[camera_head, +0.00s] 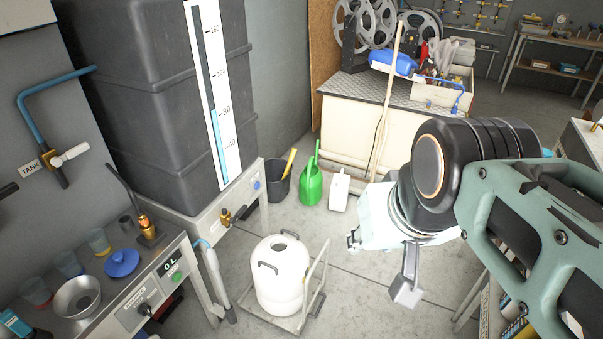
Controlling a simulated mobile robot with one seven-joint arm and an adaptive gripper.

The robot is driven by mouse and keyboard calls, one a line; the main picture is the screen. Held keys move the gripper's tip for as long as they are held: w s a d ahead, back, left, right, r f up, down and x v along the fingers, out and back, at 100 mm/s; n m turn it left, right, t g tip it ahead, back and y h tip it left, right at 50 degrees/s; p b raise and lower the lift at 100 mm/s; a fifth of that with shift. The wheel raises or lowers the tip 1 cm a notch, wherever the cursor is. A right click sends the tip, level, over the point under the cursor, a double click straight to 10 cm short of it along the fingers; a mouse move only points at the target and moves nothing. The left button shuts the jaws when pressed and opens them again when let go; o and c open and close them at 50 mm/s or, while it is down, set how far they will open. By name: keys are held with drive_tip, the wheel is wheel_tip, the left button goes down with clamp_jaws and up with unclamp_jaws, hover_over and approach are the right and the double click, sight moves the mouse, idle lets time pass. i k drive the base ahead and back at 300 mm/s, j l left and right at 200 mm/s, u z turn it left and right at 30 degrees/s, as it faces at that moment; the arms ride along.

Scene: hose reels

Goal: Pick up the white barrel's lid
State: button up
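The white barrel (281,285) stands upright on a low wheeled frame on the floor, with dark handles and a dark round opening on top. No lid sits over that opening. A blue round lid-like disc with a raised knob (122,263) lies on the bench at the left; I cannot tell for sure that it is the barrel's lid. My gripper (379,264) is in the air to the right of the barrel, well away from the disc. Its fingers appear spread apart with nothing between them.
The bench (140,290) also holds a metal bowl (76,298), several small cups and a brass burner-like fitting (148,229). A large dark tank (150,100) stands behind it. A green watering can (311,184) and a dark bucket (279,183) stand on the floor behind the barrel.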

sight(122, 263)
drive_tip(key=u, duration=1.65)
drive_tip(key=z, duration=1.3)
drive_tip(key=i+j, duration=0.1)
drive_tip(key=j, duration=0.35)
drive_tip(key=i+j, duration=0.15)
drive_tip(key=j, duration=0.25)
drive_tip(key=i+j, duration=0.1)
drive_tip(key=j, duration=0.35)
drive_tip(key=i+j, duration=0.15)
drive_tip(key=j, duration=0.3)
drive_tip(key=z, duration=0.05)
